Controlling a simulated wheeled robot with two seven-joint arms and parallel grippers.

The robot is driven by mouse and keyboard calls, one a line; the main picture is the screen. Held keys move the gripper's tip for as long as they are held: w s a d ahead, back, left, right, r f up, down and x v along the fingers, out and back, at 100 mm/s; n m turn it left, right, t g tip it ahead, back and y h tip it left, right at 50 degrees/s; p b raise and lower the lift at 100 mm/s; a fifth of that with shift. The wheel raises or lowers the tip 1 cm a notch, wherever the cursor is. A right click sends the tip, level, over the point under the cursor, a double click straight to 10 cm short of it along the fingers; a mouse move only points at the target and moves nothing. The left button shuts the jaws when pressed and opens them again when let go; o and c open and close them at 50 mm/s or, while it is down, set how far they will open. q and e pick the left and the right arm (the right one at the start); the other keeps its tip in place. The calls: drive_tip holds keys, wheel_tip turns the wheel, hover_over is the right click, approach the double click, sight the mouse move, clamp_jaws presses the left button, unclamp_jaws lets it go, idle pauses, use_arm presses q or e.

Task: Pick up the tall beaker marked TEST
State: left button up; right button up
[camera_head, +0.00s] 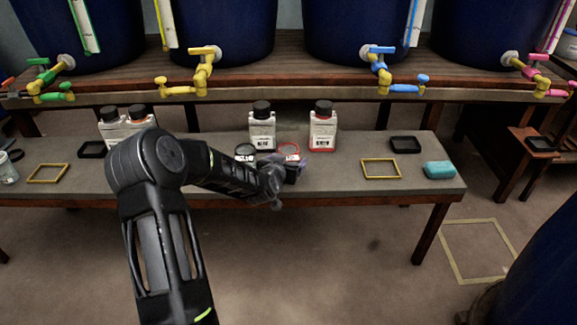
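No beaker with a readable TEST mark shows. A small clear vessel (8,170) stands on the bench at the far left, cut by the picture edge; I cannot tell if it is the beaker. My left arm reaches over the front of the bench. Its gripper (290,173) is at the bench's middle, just in front of two white bottles. The fingers are small, dark and partly hidden by the wrist, so I cannot tell if they are open or hold anything. My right gripper is out of view.
A white bottle (262,130) and a red-labelled bottle (322,130) stand behind the gripper. A yellow frame (380,161), a black tray (405,138) and a teal sponge (439,170) lie to the right. Blue vats with coloured taps stand on the shelf (300,85) above.

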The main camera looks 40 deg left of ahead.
use_arm(q)
drive_tip(key=shift+w, duration=0.15)
drive_tip(key=shift+c, duration=0.4)
drive_tip(key=c, duration=1.4)
